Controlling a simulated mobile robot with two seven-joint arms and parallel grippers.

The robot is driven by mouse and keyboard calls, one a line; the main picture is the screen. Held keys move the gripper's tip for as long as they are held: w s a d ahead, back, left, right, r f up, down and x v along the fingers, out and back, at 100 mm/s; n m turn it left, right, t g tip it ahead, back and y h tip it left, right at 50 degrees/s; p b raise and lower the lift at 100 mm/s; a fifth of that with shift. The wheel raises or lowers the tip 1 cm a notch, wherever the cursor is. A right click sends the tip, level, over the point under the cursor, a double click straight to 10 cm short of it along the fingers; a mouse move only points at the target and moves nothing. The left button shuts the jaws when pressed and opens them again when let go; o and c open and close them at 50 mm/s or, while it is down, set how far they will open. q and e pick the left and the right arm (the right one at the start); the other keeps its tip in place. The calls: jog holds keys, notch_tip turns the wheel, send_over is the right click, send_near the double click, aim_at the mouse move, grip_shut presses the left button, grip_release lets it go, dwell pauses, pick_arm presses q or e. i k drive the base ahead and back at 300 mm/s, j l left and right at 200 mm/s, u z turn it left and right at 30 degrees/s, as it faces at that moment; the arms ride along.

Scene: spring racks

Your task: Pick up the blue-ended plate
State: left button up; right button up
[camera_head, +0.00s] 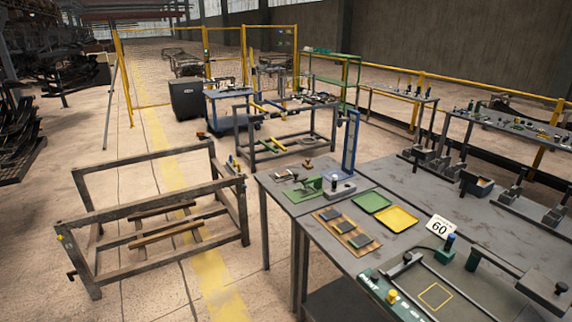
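I cannot make out a plate with a blue end for certain. Several small dark plates (345,227) lie on a wooden board (325,224) on the near workbench (320,258). A blue upright frame (350,145) stands at the back edge of that bench. Neither of my grippers shows in the head view.
Floor is clear between the rack and bench.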

aim_at(332, 213)
jog(key=i+z, duration=0.1)
jog(key=i, duration=0.4)
jog(key=i+j+z, duration=0.15)
jog(key=i, duration=0.3)
jog(key=i+j+z, duration=0.1)
jog(key=i, duration=0.4)
jog(key=i+j+z, duration=0.1)
jog(key=i, duration=0.35)
jog(key=i+j+z, duration=0.15)
jog(key=i, duration=0.3)
jog(key=i+j+z, duration=1.05)
jog(key=z, duration=0.2)
jog(key=i+j+z, duration=0.15)
jog(key=j+z, duration=0.25)
jog(key=j, duration=0.3)
